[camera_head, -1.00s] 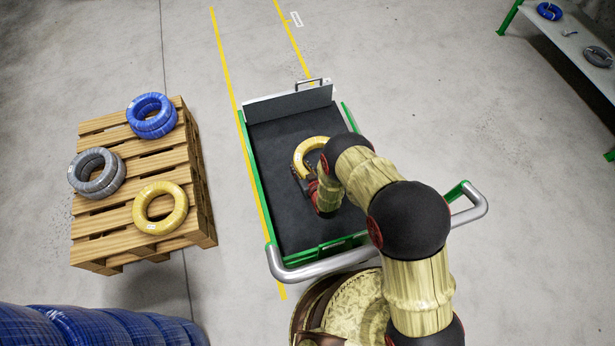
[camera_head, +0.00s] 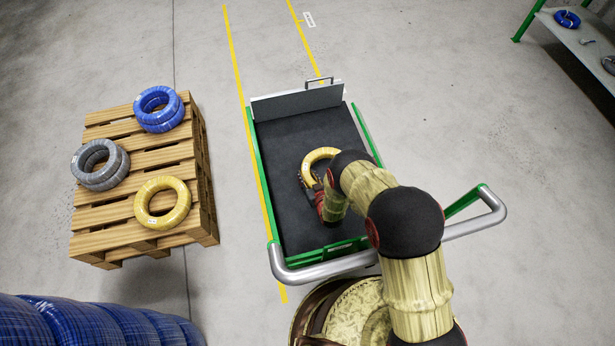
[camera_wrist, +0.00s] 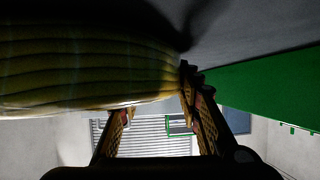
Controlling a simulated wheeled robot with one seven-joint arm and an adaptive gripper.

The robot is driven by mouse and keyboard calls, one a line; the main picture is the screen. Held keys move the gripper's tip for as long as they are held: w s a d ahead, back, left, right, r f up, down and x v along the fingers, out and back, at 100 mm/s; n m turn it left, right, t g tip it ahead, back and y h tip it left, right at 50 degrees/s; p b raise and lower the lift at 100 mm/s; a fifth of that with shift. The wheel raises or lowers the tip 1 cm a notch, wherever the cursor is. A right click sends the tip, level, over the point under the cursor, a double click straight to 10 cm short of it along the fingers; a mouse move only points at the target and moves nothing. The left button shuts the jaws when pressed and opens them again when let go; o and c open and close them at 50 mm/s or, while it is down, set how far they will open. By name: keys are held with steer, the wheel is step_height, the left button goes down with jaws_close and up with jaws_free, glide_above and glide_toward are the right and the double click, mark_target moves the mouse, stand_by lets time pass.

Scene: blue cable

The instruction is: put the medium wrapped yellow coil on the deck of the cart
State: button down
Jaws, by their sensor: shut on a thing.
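A yellow wrapped coil (camera_head: 319,160) is at my gripper over the black deck (camera_head: 290,135) of the green-railed cart. My gripper (camera_head: 309,182) is shut on its near left side. In the wrist view the yellow coil (camera_wrist: 90,65) fills the upper left, with the fingers (camera_wrist: 155,100) at its lower edge. My arm hides the coil's right part. I cannot tell whether the coil touches the deck. Another yellow coil (camera_head: 147,218) lies on the wooden pallet at the left.
The pallet (camera_head: 135,238) also bears blue coils (camera_head: 158,122) and grey coils (camera_head: 84,178). A grey handle (camera_head: 310,270) spans the cart's near end and a raised panel (camera_head: 285,106) its far end. Large blue coils (camera_head: 70,325) stand lower left. A shelf (camera_head: 570,42) stands upper right.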

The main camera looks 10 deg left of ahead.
steer(key=shift+r, duration=0.1)
steer(key=c, duration=1.3)
jaws_free()
steer(key=shift+o, duration=0.3)
